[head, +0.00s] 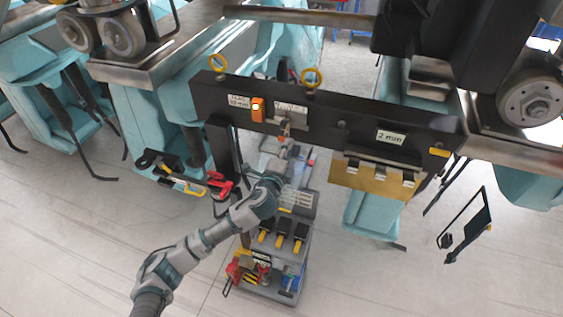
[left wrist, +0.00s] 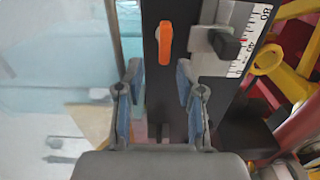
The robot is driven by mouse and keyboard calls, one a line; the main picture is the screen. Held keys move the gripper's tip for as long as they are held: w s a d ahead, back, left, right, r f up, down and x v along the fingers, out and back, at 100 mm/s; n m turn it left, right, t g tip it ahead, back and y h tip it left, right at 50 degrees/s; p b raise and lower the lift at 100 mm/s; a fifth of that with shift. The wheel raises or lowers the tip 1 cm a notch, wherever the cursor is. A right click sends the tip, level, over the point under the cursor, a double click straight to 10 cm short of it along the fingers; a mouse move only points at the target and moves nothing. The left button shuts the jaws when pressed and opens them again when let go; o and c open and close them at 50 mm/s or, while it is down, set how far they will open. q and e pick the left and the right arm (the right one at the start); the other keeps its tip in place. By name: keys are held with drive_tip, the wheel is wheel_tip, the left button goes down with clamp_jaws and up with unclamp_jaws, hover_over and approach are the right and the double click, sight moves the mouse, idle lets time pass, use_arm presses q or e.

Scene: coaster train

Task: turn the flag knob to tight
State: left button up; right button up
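In the left wrist view an orange elongated knob (left wrist: 165,42) sits on a dark face, its long side running up and down the picture. I take it for the flag knob; no tight mark is readable. Beside it is a metal block with a black knob (left wrist: 225,44) and a white scale strip (left wrist: 247,40). My left gripper (left wrist: 160,85) is open; its blue-padded fingers stand apart with the orange knob beyond the gap, untouched. In the head view my left gripper (head: 284,146) is just below the black beam's scale plate (head: 290,108). My right gripper is not in view.
The black beam (head: 362,123) spans the view, with yellow rings (head: 312,78), an orange block (head: 258,109) and a brass plate (head: 372,178). A grey tool cart (head: 272,283) stands below. Teal supports flank it. A red and yellow object (left wrist: 300,75) is close at right in the wrist view.

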use_arm(q)
drive_tip(key=v, duration=1)
